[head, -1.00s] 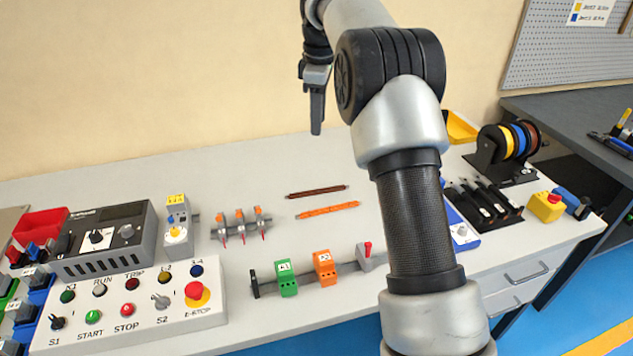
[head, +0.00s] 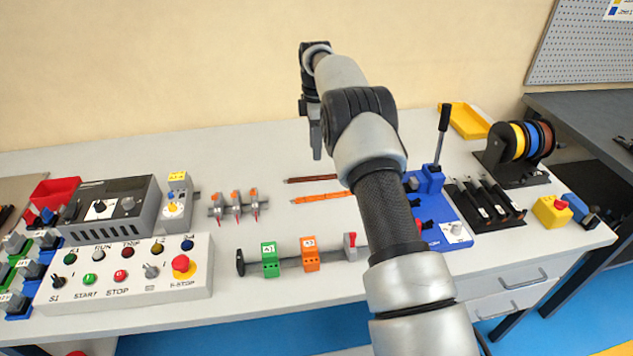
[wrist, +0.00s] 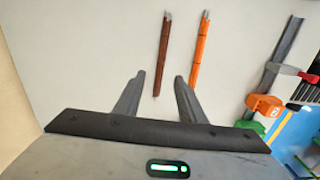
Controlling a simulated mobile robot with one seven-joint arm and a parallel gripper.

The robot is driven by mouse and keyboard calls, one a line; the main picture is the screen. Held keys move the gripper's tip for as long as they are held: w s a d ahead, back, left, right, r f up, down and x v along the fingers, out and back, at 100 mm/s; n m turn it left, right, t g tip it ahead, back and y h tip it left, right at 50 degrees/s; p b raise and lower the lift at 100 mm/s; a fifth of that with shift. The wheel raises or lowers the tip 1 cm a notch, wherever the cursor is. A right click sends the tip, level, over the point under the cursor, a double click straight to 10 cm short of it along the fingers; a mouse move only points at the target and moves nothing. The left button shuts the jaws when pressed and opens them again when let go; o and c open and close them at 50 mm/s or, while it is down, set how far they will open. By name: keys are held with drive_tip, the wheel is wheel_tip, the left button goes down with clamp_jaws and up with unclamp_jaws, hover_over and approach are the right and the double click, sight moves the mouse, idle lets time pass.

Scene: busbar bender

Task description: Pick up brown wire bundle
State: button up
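The brown wire bundle (head: 312,179) is a thin straight strip lying flat on the light grey bench, its right end close to my arm in the head view. It also shows in the wrist view (wrist: 163,52), beyond the fingertips and between their lines. My gripper (wrist: 157,85) is open and empty, its two fingers apart, and it does not touch the bundle. In the head view my gripper (head: 316,150) hangs above the bench behind the bundle, with its fingers pointing down. An orange wire bundle (head: 320,198) lies parallel to the brown one, in front of it.
A rail with green and orange terminal blocks (head: 310,254) is in front. A blue bender with an upright lever (head: 442,135) stands right of my arm. A small rail with orange-topped parts (head: 235,208) is left. Bench behind the bundles is clear.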

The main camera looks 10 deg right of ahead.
sight(317, 178)
wheel_tip(317, 178, down, 10)
drive_tip(key=shift+s+d+r+b, duration=0.1)
drive_tip(key=shift+r+b, duration=0.1)
drive_tip(key=shift+b, duration=0.35)
clamp_jaws()
